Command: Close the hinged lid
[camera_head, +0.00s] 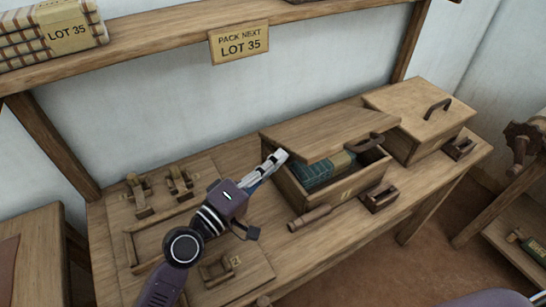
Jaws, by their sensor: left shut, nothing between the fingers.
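The hinged lid (322,131) belongs to the wooden box (350,184) in the middle of the bench. The lid stands partly open and tilted, with a gap at its front. Its dark handle (363,146) is on the front right edge. Teal and tan bundles (320,170) show inside the box. My left gripper (279,157) is shut and empty, with its fingertips at the left front corner of the lid. I cannot tell whether they touch it. My right gripper is not in view.
A second wooden box (418,112) with its lid down stands to the right. A wooden handle-like tool (310,217) and a small bracket (379,197) lie in front on the bench (300,258). A shelf (160,42) with wrapped bundles (52,36) runs above.

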